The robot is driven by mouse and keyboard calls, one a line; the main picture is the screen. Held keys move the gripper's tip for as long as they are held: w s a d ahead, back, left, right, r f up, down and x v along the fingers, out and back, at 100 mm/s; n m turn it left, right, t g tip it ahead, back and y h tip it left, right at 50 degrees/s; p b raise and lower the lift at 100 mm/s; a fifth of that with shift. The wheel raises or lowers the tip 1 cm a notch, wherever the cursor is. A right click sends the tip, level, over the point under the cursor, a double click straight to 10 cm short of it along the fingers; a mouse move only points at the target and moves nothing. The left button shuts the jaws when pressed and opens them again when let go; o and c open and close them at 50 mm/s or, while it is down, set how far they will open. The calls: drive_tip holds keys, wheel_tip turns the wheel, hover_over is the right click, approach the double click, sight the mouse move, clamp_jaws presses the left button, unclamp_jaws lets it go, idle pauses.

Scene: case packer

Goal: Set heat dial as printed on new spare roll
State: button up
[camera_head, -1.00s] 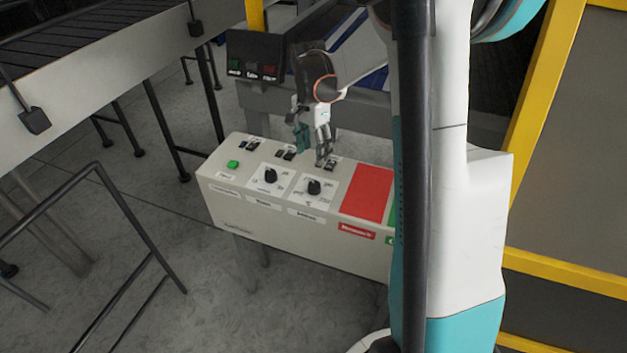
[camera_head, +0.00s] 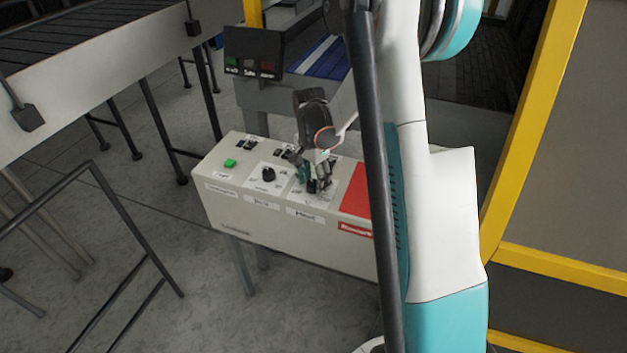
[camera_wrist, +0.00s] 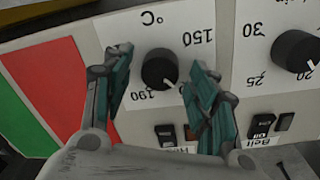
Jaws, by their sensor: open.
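The heat dial is a black round knob (camera_wrist: 159,70) on a white °C plate (camera_wrist: 165,28) in the wrist view. The plate is seen upside down, with 150 and 190 legible on it. A pale pointer mark on the knob faces the lower right of the picture. My gripper (camera_wrist: 157,64) is open, with one teal-padded finger on each side of the knob; I cannot tell whether either touches it. In the head view my gripper (camera_head: 315,184) is down at the panel and mostly covers this dial. No spare roll can be made out.
A second black dial (camera_wrist: 296,51) with 20 and 25 marks sits beside it. Small black switches (camera_wrist: 263,125) lie close to the fingers. The control box (camera_head: 275,238) also carries a red area (camera_head: 357,190) and a green button (camera_head: 230,163). A yellow frame post (camera_head: 530,110) stands at right.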

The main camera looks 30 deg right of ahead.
drive_tip(key=c, duration=1.1)
drive_tip(key=n+b, duration=0.1)
drive_tip(key=n, duration=0.2)
drive_tip(key=shift+a+n, duration=0.1)
drive_tip(key=shift+n, duration=0.2)
drive_tip(key=n, duration=0.4)
drive_tip(key=shift+n+b, duration=0.3)
drive_tip(key=shift+b, duration=0.05)
drive_tip(key=n, duration=0.4)
drive_tip(key=shift+a+b, duration=0.1)
drive_tip(key=shift+b, duration=0.2)
drive_tip(key=shift+n+t, duration=0.3)
drive_tip(key=shift+n, duration=1.5)
drive_tip(key=shift+a, duration=0.1)
